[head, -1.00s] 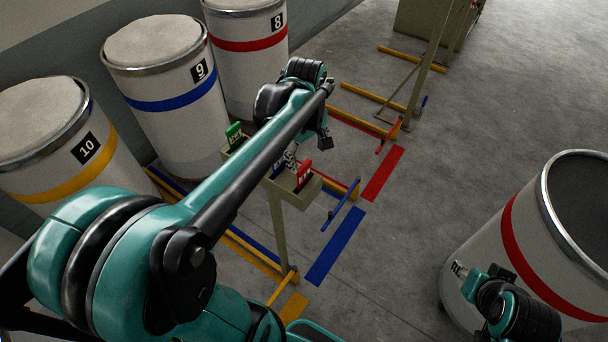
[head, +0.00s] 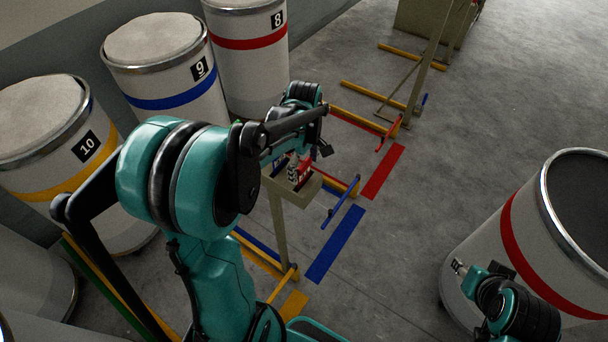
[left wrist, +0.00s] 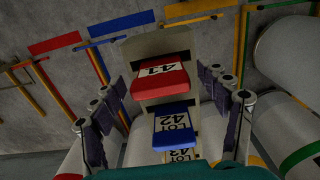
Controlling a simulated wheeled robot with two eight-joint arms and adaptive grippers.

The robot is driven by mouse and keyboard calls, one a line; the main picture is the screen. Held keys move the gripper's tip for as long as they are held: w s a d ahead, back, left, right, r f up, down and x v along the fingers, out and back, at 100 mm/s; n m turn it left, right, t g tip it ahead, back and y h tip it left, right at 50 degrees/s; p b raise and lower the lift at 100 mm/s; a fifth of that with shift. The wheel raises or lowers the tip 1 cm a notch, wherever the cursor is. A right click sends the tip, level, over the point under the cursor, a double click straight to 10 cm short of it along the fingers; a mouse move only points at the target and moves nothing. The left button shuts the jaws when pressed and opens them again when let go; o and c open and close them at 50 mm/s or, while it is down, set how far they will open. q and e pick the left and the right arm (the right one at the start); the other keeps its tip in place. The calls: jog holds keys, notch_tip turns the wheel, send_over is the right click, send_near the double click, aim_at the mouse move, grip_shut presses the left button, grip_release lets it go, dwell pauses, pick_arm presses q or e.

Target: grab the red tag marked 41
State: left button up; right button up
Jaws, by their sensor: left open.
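The red tag marked 41 (left wrist: 160,82) stands at the far end of a row of tags in a pale holder, between the fingers of my left gripper (left wrist: 162,92) in the left wrist view. The fingers are open, one on each side, with a gap to the tag. In the head view the red tag (head: 305,173) is partly hidden by my left gripper (head: 295,168). A blue tag marked 42 (left wrist: 174,126) is nearer the wrist camera, with part of a tag marked 43 below it. My right gripper (head: 461,267) is beside a drum; its opening is unclear.
The tag holder (head: 297,194) sits on a thin post. Drums 8 (head: 245,72), 9 (head: 180,105) and 10 (head: 32,133) stand at left. An open drum (head: 510,245) is at right. Floor rails and coloured stripes surround the post; grey floor is clear at centre right.

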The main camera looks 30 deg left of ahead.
pick_arm(q)
jog(key=c, duration=1.2)
jog(key=shift+r, duration=0.15)
